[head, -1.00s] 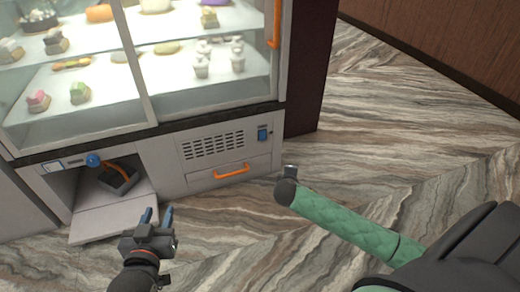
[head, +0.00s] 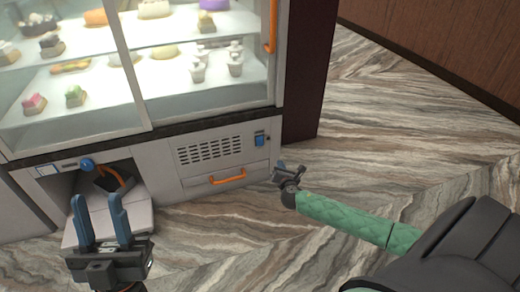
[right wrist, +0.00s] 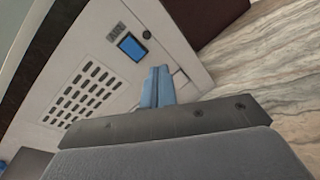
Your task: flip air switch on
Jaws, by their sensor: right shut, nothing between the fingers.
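The air switch (head: 260,140) is a small blue rocker on the white lower panel of the display case, right of the vent slots. It also shows in the right wrist view (right wrist: 132,47), up and left of the fingertips. My right gripper (head: 278,167) is just below and right of the switch in the head view, apart from it. Its blue fingers (right wrist: 157,86) are shut together with nothing between them. My left gripper (head: 101,212) is open and empty in front of the open compartment at the lower left. Whether the switch is on or off cannot be told.
An orange drawer handle (head: 228,176) sits under the vent slots (head: 209,149). A blue knob (head: 87,164) is above an open compartment with a lowered flap (head: 138,218). Glass shelves with sweets are above. The marbled floor (head: 400,130) on the right is clear.

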